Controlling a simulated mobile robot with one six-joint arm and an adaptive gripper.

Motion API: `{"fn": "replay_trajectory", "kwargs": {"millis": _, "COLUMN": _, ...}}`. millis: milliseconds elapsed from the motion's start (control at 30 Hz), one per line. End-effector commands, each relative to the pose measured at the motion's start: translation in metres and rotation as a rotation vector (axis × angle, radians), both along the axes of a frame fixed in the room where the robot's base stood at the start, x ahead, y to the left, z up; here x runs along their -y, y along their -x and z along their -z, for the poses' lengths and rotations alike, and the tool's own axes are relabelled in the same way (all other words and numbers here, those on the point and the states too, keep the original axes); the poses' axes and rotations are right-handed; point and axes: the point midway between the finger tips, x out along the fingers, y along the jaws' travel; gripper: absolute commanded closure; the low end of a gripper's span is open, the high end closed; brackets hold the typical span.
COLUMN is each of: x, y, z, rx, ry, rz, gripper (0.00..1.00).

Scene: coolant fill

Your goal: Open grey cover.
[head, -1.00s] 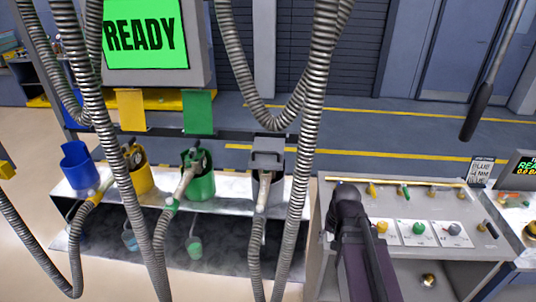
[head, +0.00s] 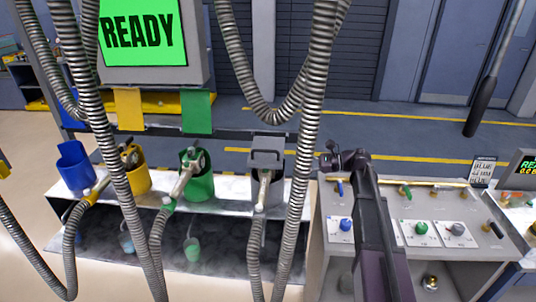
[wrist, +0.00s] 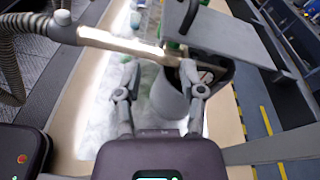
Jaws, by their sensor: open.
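The grey cover (head: 266,158) is a flat plate with a raised bar handle on top of the grey holder (head: 274,190). In the wrist view, the cover (wrist: 235,42) spreads across the upper right, with its handle (wrist: 184,18) at its left edge. The grey holder (wrist: 168,100) shows below it as a round cup, between my fingers in the picture. My gripper (head: 333,158) is right of the cover in the head view. In the wrist view, my gripper (wrist: 160,78) is open and empty. Whether a finger touches anything I cannot tell.
A nozzle (head: 264,190) with a grey hose stands at the grey holder. Green (head: 198,182), yellow (head: 136,178) and blue (head: 75,165) holders stand to the left. Corrugated hoses (head: 310,120) hang close by. A control panel (head: 445,205) is on the right.

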Motion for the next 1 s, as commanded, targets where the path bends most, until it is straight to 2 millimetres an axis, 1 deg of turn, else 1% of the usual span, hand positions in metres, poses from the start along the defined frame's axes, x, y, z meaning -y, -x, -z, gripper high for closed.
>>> {"fn": "replay_trajectory", "kwargs": {"millis": 33, "x": 0.004, "y": -0.011, "z": -0.006, "rx": -0.031, "ry": -0.044, "rz": 0.007, "gripper": 0.49}}
{"fn": "replay_trajectory", "kwargs": {"millis": 100, "x": 0.007, "y": -0.018, "z": -0.014, "rx": -0.071, "ry": -0.097, "rz": 0.013, "gripper": 0.49}}
{"fn": "replay_trajectory", "kwargs": {"millis": 233, "x": 0.011, "y": -0.026, "z": -0.025, "rx": -0.116, "ry": -0.16, "rz": 0.016, "gripper": 0.49}}
{"fn": "replay_trajectory", "kwargs": {"millis": 400, "x": 0.012, "y": -0.027, "z": -0.029, "rx": -0.133, "ry": -0.181, "rz": 0.016, "gripper": 0.49}}
{"fn": "replay_trajectory", "kwargs": {"millis": 767, "x": 0.009, "y": -0.027, "z": -0.028, "rx": -0.131, "ry": -0.179, "rz": 0.015, "gripper": 0.49}}
{"fn": "replay_trajectory", "kwargs": {"millis": 867, "x": 0.005, "y": -0.027, "z": -0.028, "rx": -0.131, "ry": -0.179, "rz": 0.014, "gripper": 0.49}}
{"fn": "replay_trajectory", "kwargs": {"millis": 1000, "x": -0.006, "y": -0.027, "z": -0.028, "rx": -0.13, "ry": -0.178, "rz": 0.013, "gripper": 0.49}}
